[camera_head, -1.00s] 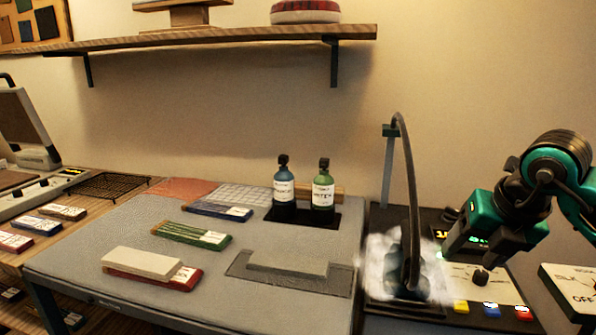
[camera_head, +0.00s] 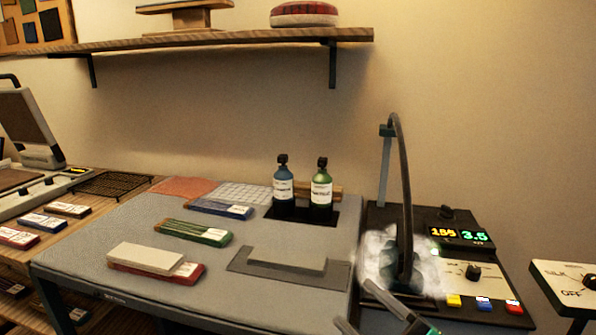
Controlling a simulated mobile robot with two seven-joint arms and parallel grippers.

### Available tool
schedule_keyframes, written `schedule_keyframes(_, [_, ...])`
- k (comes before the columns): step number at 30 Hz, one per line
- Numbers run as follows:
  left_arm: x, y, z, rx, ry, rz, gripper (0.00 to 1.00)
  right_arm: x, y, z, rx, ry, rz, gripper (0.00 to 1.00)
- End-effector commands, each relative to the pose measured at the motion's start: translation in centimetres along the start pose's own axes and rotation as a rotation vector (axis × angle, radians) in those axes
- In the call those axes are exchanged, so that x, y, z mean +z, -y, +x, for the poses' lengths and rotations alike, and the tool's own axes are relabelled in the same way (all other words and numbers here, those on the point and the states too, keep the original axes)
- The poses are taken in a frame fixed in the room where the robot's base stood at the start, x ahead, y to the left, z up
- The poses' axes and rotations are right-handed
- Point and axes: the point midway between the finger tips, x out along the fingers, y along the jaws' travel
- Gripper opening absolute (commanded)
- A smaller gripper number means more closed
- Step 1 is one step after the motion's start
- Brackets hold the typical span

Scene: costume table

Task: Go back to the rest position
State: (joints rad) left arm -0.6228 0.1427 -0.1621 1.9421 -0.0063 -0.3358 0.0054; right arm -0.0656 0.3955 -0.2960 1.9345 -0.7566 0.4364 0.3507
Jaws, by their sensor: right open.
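My right gripper (camera_head: 360,306) shows at the bottom edge, right of centre, with its two fingers spread apart and nothing between them. Only the fingers and a bit of green show; the rest of that arm is outside the picture. The gripper is in front of the hose stand (camera_head: 385,170) and the white steam cloud at its foot. My left gripper is not in view.
The grey table (camera_head: 150,215) holds two bottles, several coloured packs, a white block and a grey bar. A shelf (camera_head: 230,40) spans the wall above.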

Motion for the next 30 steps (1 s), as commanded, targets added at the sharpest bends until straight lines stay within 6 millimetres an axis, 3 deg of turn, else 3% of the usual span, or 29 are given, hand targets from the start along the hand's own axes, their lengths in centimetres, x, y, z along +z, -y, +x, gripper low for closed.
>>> schedule_keyframes(3, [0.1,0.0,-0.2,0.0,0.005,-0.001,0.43,5.3,2.9,-5.1,0.154,0.334,0.258,0.63])
schedule_keyframes(6, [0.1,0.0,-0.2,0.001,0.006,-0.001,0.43,8.8,6.8,-10.5,0.214,0.613,0.451,0.63])
schedule_keyframes(9, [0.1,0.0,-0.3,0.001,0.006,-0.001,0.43,10.3,11.1,-15.4,0.224,0.833,0.606,0.63])
schedule_keyframes(12, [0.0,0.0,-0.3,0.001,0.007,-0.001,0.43,10.5,14.6,-19.2,0.212,0.99,0.722,0.63])
schedule_keyframes(15, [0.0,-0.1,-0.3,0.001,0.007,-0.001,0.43,10.2,16.9,-21.5,0.196,1.085,0.798,0.63])
schedule_keyframes(20, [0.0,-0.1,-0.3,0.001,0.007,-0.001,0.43,10.0,18.2,-22.8,0.185,1.138,0.843,0.63])
schedule_keyframes(30, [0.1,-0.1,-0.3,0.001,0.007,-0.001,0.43,10.0,18.2,-22.8,0.185,1.137,0.842,0.63])
